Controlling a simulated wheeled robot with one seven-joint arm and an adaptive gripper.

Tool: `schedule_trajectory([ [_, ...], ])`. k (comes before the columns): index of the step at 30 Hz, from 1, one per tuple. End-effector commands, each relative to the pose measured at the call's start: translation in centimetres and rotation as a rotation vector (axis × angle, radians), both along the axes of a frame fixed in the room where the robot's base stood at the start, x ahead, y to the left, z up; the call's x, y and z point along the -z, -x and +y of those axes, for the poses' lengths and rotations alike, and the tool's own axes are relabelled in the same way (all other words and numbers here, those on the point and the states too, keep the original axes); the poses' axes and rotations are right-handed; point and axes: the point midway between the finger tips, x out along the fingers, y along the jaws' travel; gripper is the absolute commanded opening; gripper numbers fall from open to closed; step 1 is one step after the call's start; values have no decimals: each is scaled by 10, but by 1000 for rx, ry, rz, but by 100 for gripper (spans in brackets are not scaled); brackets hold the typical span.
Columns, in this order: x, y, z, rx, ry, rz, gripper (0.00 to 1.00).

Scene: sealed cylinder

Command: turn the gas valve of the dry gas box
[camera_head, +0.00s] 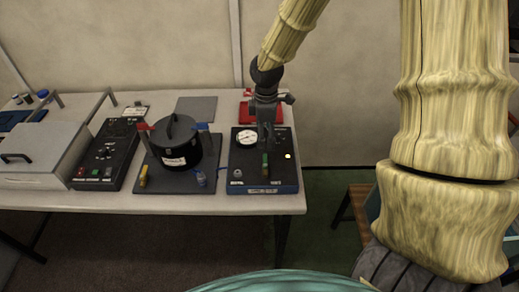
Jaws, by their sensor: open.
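The dry gas box (234,187) is a dark box with a blue lower edge on the right end of the table. A round white gauge (246,138) and a lit spot show on its top. A small upright green part (265,160), which looks like the gas valve handle, stands at its middle. My gripper (266,139) points down just above and behind this green part. Its jaws are open, but the fingers look narrow and dark from here. I cannot tell whether they touch the valve.
A black lidded cylinder (174,141) with red and blue clamps stands on a plate left of the box. A black control unit (113,152) and a grey case (40,150) stand further left. A red object (247,109) lies behind the box. A wooden stool (352,215) stands right of the table.

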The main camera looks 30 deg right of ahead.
Motion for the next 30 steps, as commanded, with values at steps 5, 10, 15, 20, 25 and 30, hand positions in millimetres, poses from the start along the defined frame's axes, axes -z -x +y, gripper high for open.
schedule_trajectory([
  [5, 13, 2, -2, 3, 2, 3, 79],
  [10, 31, 2, -3, 5, 1, 3, 79],
  [15, 49, 3, -2, 3, 1, 4, 79],
  [20, 65, 2, -1, 2, 2, 3, 79],
  [25, 82, 1, -1, 1, 1, 3, 79],
  [30, 95, 1, -1, 0, 1, 2, 79],
])
